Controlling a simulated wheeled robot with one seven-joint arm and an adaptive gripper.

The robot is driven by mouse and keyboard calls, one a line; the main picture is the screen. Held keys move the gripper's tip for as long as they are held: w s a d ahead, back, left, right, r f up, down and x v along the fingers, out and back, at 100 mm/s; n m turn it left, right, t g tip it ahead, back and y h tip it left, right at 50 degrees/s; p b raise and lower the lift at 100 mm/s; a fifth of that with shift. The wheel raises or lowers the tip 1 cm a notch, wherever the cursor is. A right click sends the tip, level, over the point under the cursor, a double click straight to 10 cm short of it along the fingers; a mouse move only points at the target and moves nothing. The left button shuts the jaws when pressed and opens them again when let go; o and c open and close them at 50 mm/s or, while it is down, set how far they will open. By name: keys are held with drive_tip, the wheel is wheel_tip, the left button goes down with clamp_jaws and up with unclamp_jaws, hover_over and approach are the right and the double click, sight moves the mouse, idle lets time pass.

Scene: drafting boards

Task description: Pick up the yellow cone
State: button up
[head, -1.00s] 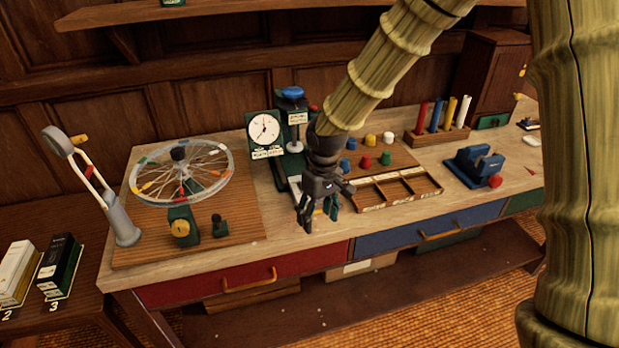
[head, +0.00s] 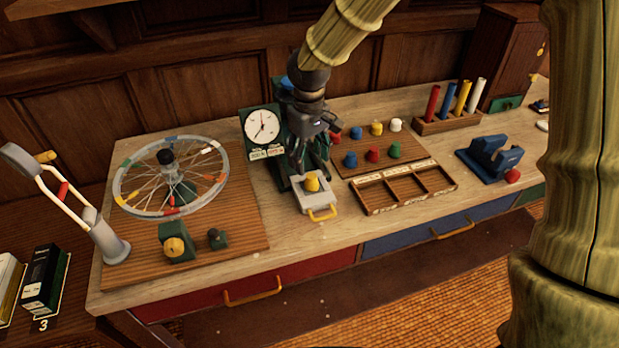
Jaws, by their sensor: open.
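A small yellow cone-like piece (head: 312,184) with a rounded top sits upright on a light grey sliding tray (head: 322,204) with a yellow handle, in front of the green dial device. A second small yellow piece (head: 376,128) stands on the wooden board at the back right, among red, blue, white and green ones. My gripper (head: 298,165) is open and empty, pointing down just behind and left of the yellow piece on the tray. It looks apart from that piece, but the exact gap is hard to tell.
The green device with a white dial (head: 262,126) stands close left of my gripper. A compartmented wooden tray (head: 405,187) lies to the right. A spoked wheel (head: 172,177) on a board stands left. A blue vise-like block (head: 490,158) is far right. Bare benchtop lies in front.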

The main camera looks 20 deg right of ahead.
sight(312, 175)
drive_tip(key=f, duration=0.3)
drive_tip(key=shift+w+d, duration=0.2)
drive_tip(key=shift+d, duration=0.1)
drive_tip(key=shift+s+f+p, duration=0.1)
drive_tip(key=shift+f+p, duration=0.25)
drive_tip(key=shift+p, duration=0.1)
drive_tip(key=f, duration=0.1)
drive_tip(key=f+p, duration=0.1)
drive_tip(key=f, duration=0.1)
drive_tip(key=shift+w+d+f, duration=0.15)
drive_tip(key=shift+w+d, duration=0.1)
drive_tip(key=shift+w, duration=0.05)
drive_tip(key=shift+f+p, duration=0.35)
drive_tip(key=shift+f, duration=0.4)
drive_tip(key=shift+c, duration=0.2)
drive_tip(key=c, duration=1.1)
drive_tip(key=shift+r, duration=0.15)
